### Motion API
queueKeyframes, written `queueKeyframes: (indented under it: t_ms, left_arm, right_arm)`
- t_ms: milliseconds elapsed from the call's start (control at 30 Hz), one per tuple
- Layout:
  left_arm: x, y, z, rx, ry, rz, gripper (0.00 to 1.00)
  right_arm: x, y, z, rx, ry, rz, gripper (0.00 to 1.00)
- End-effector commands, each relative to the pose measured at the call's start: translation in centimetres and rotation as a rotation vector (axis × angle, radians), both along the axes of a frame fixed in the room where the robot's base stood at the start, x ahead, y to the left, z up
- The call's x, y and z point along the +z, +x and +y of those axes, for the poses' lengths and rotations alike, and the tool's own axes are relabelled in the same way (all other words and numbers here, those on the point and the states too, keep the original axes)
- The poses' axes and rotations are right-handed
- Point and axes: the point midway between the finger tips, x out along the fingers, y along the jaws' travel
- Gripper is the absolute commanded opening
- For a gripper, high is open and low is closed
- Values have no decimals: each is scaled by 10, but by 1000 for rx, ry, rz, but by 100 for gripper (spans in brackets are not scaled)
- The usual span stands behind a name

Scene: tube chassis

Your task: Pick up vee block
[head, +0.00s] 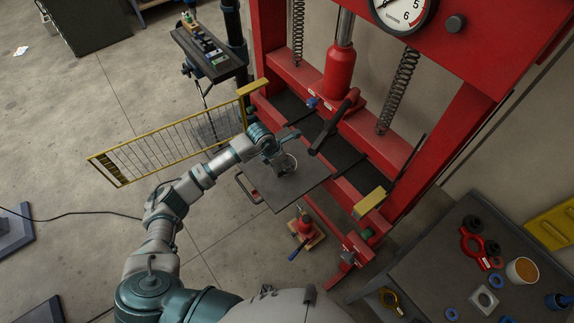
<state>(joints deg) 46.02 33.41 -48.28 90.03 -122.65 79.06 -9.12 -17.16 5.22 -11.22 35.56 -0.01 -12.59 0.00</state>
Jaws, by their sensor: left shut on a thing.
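My left gripper (286,151) is over the dark flat plate (262,186) in front of the red press. It is shut on a small piece that its fingers mostly hide. A pale, rounded metal part (287,164) shows right at the fingers, over the plate. It is too small to tell whether this is the vee block, or whether it touches the plate. No vee block can be made out clearly elsewhere. My right gripper is not in view.
The red press frame (285,68) stands behind the plate, with a black handle (333,122) close right of my gripper. A yellow mesh guard (165,150) is at left. A small red jack (303,226) is below. A bench (455,272) with parts is at lower right.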

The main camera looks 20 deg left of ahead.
Motion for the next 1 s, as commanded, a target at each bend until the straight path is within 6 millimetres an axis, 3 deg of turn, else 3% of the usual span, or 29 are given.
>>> queueKeyframes:
  t_ms: [233,367,567,800,1000]
  left_arm:
    - [25,1,0,2,4,-9,0]
    - [25,-14,6,1,3,-8,0]
    - [28,-47,21,0,4,-10,0]
    - [33,-100,46,-1,3,-8,0]
    - [37,-129,59,0,1,-9,0]
  right_arm:
    - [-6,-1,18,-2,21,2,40]
    - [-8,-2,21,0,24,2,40]
    - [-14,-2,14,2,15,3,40]
    - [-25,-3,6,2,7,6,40]
    - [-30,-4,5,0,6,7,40]
